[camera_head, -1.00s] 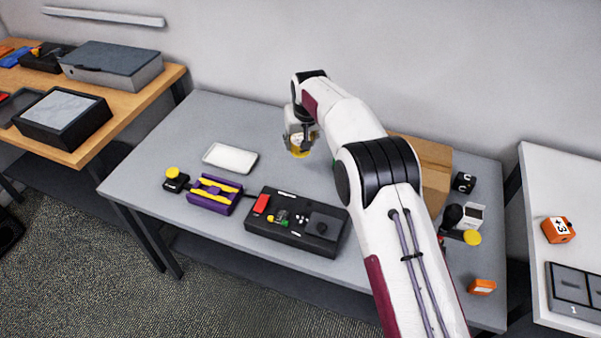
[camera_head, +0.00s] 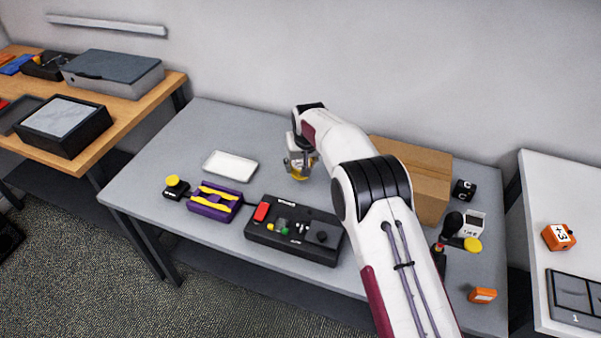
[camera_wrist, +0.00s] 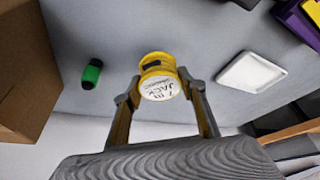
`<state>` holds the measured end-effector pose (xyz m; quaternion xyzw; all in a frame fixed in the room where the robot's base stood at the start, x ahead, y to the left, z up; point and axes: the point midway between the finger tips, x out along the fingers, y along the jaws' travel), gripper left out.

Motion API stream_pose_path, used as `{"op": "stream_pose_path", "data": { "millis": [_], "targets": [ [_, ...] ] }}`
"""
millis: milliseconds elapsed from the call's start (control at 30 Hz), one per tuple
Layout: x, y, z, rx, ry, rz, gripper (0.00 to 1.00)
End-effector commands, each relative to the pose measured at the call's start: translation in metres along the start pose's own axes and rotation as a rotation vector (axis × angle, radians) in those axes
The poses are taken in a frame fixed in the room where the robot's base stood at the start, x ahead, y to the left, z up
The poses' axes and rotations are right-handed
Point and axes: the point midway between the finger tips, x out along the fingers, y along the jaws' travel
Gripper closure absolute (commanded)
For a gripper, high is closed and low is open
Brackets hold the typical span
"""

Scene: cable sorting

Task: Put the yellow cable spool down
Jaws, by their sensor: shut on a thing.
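The yellow cable spool (camera_wrist: 157,66) has a white top with handwriting on it. It sits between the fingertips of my gripper (camera_wrist: 160,90) in the wrist view, and my gripper is shut on it. In the head view the spool (camera_head: 299,174) shows as a yellow patch under my gripper (camera_head: 299,165), over the back middle of the grey table (camera_head: 165,145). I cannot tell whether the spool touches the table.
A white tray (camera_head: 230,166) lies left of the spool. A purple and yellow holder (camera_head: 215,201) and a black control box (camera_head: 295,230) stand in front. A cardboard box (camera_head: 425,175) stands right. A green cylinder (camera_wrist: 91,73) lies near the spool. Table around the spool is clear.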

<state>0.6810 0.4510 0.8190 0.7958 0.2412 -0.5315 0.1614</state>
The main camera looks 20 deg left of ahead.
Motion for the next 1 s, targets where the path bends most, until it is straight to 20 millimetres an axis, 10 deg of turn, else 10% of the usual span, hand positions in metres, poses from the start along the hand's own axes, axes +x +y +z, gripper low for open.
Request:
{"op": "stream_pose_path", "data": {
  "millis": [900, 933, 1000],
  "targets": [
    [0.036, 0.000, 0.015, 0.000, 0.001, 0.000, 0.84],
    [0.037, 0.000, 0.015, 0.000, 0.000, 0.000, 0.57],
    [0.037, 0.000, 0.015, 0.000, 0.000, 0.000, 0.43]
  ]
}}
